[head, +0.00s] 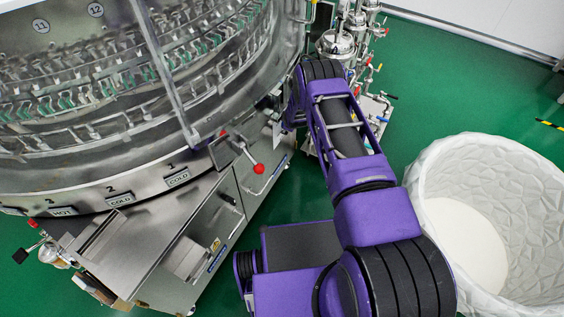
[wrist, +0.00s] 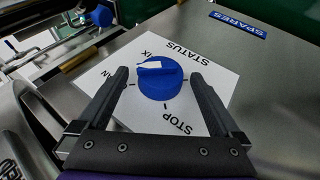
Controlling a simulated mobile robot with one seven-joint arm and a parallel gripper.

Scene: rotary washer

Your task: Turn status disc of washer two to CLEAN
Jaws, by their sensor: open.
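In the wrist view a blue round disc (wrist: 160,84) with a white mark on its upper left sits on a white plate (wrist: 215,75). The plate reads STATUS and STOP; two other labels are partly hidden, ending in "IX" and "AN". My gripper (wrist: 158,74) is open, one finger on each side of the disc, with gaps visible; whether the fingertips reach down beside it I cannot tell. Which washer this disc belongs to does not show. My gripper is hidden there.
A SPARES label (wrist: 239,25) is on the steel surface behind the disc. In the head view a red-knobbed lever (head: 258,169) sticks out from the machine. Steel vessels and valves (head: 336,43) stand beyond my arm. A large white bin (head: 500,160) stands at right.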

